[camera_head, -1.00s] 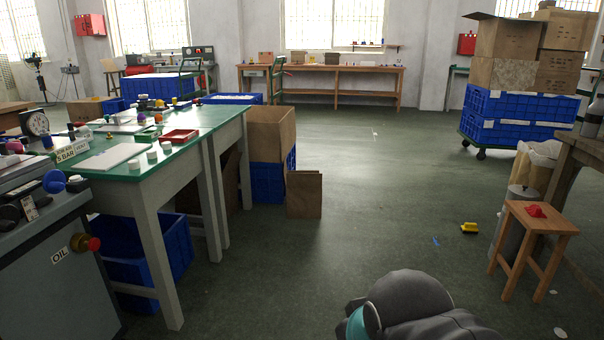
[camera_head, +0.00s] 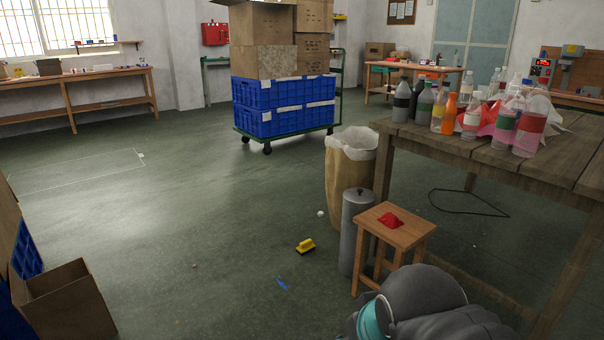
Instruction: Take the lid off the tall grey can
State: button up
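The tall grey can (camera_head: 354,235) stands upright on the floor, left of a small wooden stool and in front of a lined bin. Its grey lid (camera_head: 359,195) sits on top with a small dark knob. The stool hides part of the can's right side. Part of my own grey arm with a teal band shows at the bottom, but my gripper is not in view.
The wooden stool (camera_head: 396,234) bears a red object (camera_head: 390,220). A bin with a white liner (camera_head: 350,165) stands behind the can. A wooden table (camera_head: 480,150) with several bottles is at right. A yellow brush-like thing (camera_head: 306,246) lies on the floor.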

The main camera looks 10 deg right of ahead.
aim_at(356, 195)
jog(key=z, duration=0.35)
jog(key=i, duration=0.75)
jog(key=u, duration=0.3)
jog(key=k, duration=0.65)
jog(key=u, duration=0.85)
jog(key=i, duration=1.25)
jog(key=z, duration=0.6)
jog(key=i, duration=0.9)
jog(key=z, duration=1.3)
jog(key=i, duration=0.4)
jog(key=z, duration=0.4)
